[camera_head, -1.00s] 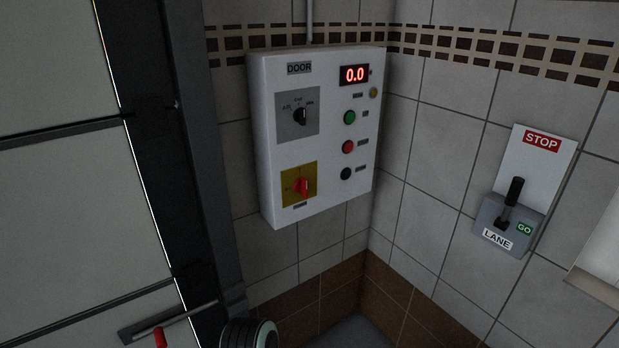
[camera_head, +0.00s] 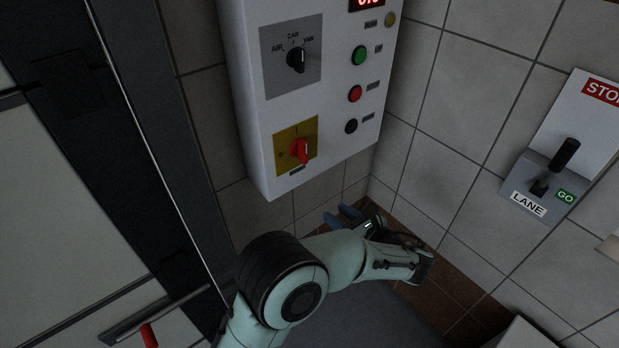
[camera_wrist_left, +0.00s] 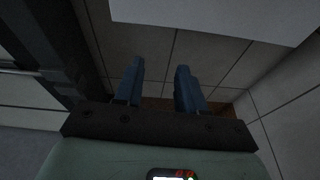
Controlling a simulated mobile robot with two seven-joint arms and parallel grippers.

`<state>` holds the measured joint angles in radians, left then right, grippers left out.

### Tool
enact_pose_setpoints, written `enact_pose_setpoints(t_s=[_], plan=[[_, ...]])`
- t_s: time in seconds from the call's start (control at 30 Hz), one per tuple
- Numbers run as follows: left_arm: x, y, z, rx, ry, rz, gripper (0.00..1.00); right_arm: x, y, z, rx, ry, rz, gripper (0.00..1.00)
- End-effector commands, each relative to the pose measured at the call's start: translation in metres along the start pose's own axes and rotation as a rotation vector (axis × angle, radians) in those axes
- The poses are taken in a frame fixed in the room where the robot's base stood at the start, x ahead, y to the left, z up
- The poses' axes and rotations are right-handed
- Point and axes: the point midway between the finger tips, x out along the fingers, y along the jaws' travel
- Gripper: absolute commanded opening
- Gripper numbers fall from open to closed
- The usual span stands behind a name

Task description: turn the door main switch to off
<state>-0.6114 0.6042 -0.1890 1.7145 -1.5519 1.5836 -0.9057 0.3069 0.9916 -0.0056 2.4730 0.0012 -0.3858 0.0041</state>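The door main switch (camera_head: 300,151) is a red rotary knob on a yellow plate (camera_head: 283,162), low on the white DOOR control box (camera_head: 256,127). The knob's handle looks roughly upright, its lower end leaning a little right. My left gripper (camera_head: 345,214) is below the box, apart from the switch, with blue fingertips. In the left wrist view, its two blue fingers (camera_wrist_left: 160,88) are spread apart with nothing between them. The box's white underside (camera_wrist_left: 215,18) shows at the top of that view; the switch does not show there. My right gripper is not in view.
Above the switch is a black selector (camera_head: 296,60) marked AIR, CAR, VAN. Green (camera_head: 359,55), red (camera_head: 355,94) and black (camera_head: 351,126) buttons sit to its right. A LANE lever box (camera_head: 541,186) hangs on the right wall. A door with a red handle (camera_head: 149,336) is at left.

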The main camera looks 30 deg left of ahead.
Motion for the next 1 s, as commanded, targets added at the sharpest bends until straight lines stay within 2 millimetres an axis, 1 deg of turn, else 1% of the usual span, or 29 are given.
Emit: enact_pose_setpoints(t_s=[0.03,0.1,0.2,0.27,0.37,0.47,0.7,0.8,0.9,1.0], plan=[[-0.015,-0.003,0.033,-0.02,-0.086,-0.006,0.39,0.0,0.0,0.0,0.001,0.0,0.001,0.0],[-0.029,-0.001,0.067,-0.041,-0.179,0.003,0.39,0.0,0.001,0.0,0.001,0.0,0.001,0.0],[-0.042,0.002,0.094,-0.061,-0.253,0.017,0.39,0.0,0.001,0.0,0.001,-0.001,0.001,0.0],[-0.043,0.004,0.102,-0.066,-0.274,0.023,0.39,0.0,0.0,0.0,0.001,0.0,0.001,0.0],[-0.035,0.005,0.107,-0.068,-0.281,0.028,0.39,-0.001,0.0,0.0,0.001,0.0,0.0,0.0],[-0.019,0.006,0.111,-0.068,-0.28,0.029,0.39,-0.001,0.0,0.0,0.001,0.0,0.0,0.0],[0.032,0.008,0.125,-0.068,-0.279,0.029,0.39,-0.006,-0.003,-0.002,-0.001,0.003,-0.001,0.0],[0.05,0.008,0.13,-0.068,-0.278,0.028,0.39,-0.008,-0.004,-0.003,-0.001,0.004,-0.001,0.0],[0.065,0.008,0.134,-0.068,-0.278,0.026,0.39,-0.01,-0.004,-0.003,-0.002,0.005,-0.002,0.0],[0.075,0.009,0.137,-0.067,-0.278,0.026,0.39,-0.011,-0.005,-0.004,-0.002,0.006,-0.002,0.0]])
